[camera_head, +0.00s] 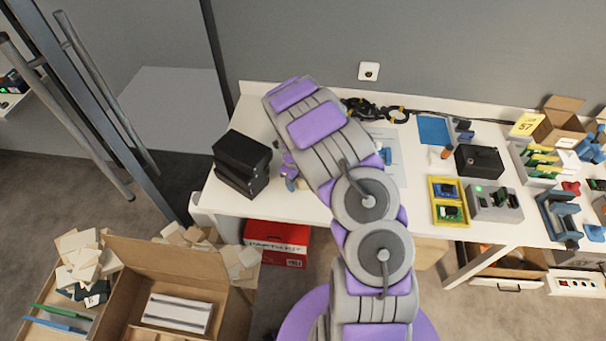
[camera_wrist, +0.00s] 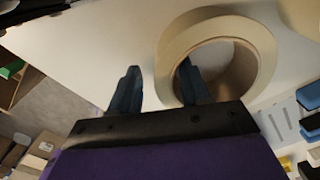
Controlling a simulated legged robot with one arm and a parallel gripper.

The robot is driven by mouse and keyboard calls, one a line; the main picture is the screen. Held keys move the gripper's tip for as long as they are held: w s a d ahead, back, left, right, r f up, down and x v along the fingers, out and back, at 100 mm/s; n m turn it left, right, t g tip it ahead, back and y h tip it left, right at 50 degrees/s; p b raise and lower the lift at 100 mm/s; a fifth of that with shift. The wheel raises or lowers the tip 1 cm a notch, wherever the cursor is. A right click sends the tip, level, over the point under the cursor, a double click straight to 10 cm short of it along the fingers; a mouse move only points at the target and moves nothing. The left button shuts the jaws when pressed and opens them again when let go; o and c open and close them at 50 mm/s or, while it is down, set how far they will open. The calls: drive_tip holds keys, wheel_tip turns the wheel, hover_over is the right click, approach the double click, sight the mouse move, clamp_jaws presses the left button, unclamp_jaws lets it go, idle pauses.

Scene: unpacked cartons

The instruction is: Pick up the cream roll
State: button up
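The cream roll (camera_wrist: 248,36) is a wide ring, like a tape roll, on the white surface at the upper middle of the wrist view. My gripper (camera_wrist: 159,68) has two dark blue-grey fingers spread apart. The left finger is outside the ring, with a visible gap to it. The right finger overlaps the ring's opening; I cannot tell how deep it reaches or whether it touches. I see no grip on the roll. In the head view my arm covers the middle of the table, and I cannot make out the roll there.
The white table (camera_head: 320,219) holds black boxes (camera_head: 241,163) at left, and a yellow tray (camera_head: 448,201) and a grey device (camera_head: 494,204) at right. Another cream object (camera_wrist: 302,17) sits near the roll. An open carton (camera_head: 165,262) and a red box (camera_head: 275,243) are on the floor.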

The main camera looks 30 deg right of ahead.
drive_tip(key=shift+d, duration=0.4)
drive_tip(key=c, duration=0.6)
clamp_jaws()
drive_tip(key=shift+a, duration=0.2)
drive_tip(key=shift+d+r, duration=0.1)
drive_tip(key=shift+r, duration=0.4)
drive_tip(key=r, duration=0.1)
drive_tip(key=r+p, duration=0.1)
drive_tip(key=shift+s+r, duration=0.3)
drive_tip(key=shift+r, duration=0.1)
drive_tip(key=s+r+p, duration=0.1)
drive_tip(key=s+p, duration=0.2)
drive_tip(key=s, duration=1.2)
drive_tip(key=shift+s+d, duration=0.25)
drive_tip(key=shift+r, duration=0.1)
